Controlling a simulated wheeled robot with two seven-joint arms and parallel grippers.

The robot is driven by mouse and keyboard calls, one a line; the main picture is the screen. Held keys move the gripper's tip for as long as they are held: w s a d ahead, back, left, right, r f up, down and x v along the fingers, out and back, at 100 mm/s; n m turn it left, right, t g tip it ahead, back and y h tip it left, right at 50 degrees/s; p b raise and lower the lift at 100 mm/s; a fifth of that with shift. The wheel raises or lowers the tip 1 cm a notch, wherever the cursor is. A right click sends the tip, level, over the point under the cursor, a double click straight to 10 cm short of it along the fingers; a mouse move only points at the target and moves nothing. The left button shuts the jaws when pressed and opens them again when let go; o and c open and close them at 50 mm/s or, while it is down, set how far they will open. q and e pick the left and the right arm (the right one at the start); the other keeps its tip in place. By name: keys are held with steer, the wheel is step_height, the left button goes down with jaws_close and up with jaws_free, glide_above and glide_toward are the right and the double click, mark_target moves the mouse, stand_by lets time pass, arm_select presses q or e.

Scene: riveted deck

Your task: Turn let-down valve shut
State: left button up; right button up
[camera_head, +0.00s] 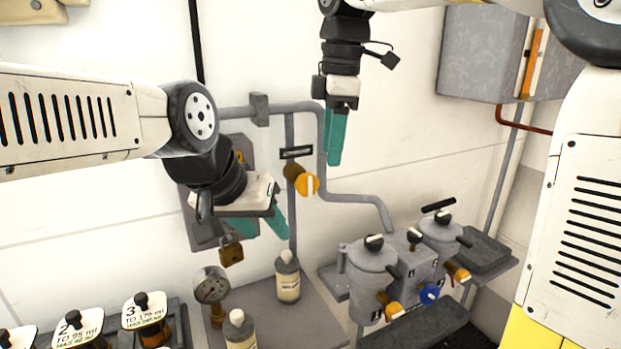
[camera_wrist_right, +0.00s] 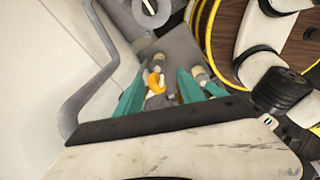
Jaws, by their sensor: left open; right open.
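A yellow valve knob (camera_head: 306,184) with a white bar handle sits on a brass stem at the wall pipe, below a small dark label (camera_head: 297,152). The label is too small to read. My right gripper (camera_head: 335,155) hangs from above, fingers down, above and slightly right of the knob, apart from it. In the right wrist view its teal fingers are spread and empty, with the yellow knob (camera_wrist_right: 156,82) showing between them. My left gripper (camera_head: 262,232) is open and empty, below and left of the knob, in front of a grey wall box.
A pressure gauge (camera_head: 211,285) and bottles (camera_head: 288,277) stand on the grey shelf. Grey canisters (camera_head: 372,262) with yellow and blue knobs stand at right. Labelled jars (camera_head: 146,315) stand at lower left.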

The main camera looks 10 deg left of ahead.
mark_target(302, 177)
steer(key=a+n, duration=0.2)
steer(key=a, duration=0.1)
steer(key=a+n+h, duration=0.1)
steer(key=a+n, duration=0.1)
steer(key=shift+w+a+r+g, duration=0.15)
steer(key=shift+w+a+g, duration=0.1)
steer(key=shift+g, duration=0.15)
steer(key=shift+a, duration=0.15)
step_height(302, 177, down, 8)
steer(key=shift+r, duration=0.1)
jaws_close()
